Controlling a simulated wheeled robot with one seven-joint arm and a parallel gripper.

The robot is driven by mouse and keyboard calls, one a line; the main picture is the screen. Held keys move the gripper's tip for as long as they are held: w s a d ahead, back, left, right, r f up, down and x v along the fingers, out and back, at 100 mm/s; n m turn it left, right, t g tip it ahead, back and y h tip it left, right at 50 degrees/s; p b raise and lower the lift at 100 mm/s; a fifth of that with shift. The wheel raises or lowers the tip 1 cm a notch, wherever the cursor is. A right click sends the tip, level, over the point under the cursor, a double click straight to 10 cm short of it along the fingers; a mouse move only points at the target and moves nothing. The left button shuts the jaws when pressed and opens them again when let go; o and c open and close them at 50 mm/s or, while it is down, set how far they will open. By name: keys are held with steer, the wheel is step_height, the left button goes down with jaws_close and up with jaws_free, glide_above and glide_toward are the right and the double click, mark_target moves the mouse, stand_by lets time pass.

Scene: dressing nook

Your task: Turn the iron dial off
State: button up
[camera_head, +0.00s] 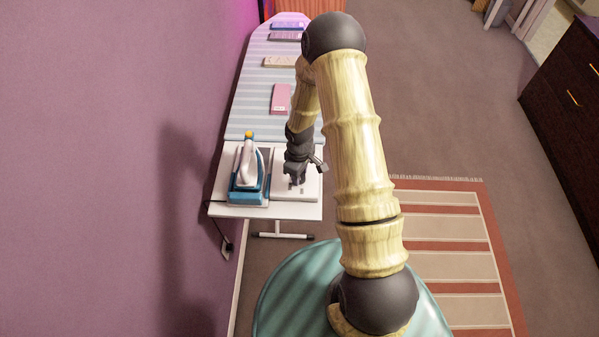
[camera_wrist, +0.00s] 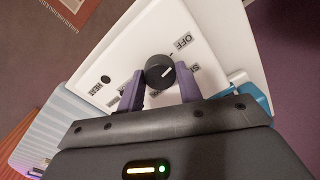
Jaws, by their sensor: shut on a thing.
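The dial (camera_wrist: 160,70) is a round black knob with a white pointer line, set on a white panel (camera_wrist: 135,48). Its pointer is toward the right in the wrist view, below the OFF label (camera_wrist: 184,42). My gripper (camera_wrist: 160,80) has its two purple fingers on either side of the dial and is shut on it. In the head view my gripper (camera_head: 296,182) is over the panel (camera_head: 309,187), and the dial is hidden there. The blue and white iron (camera_head: 247,178) stands left of the panel.
The ironing board (camera_head: 256,110) runs away behind, with a pink item (camera_head: 281,97) and several flat items on it. A purple wall (camera_head: 100,130) is close on the left. A striped rug (camera_head: 450,240) and a dark cabinet (camera_head: 570,90) are on the right.

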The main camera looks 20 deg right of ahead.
steer(key=shift+w+n, duration=0.1)
steer(key=shift+n, duration=0.5)
steer(key=shift+r, duration=0.1)
steer(key=o, duration=1)
steer(key=shift+r, duration=0.1)
step_height(320, 180, up, 17)
steer(key=b, duration=0.2)
steer(key=shift+r, duration=0.15)
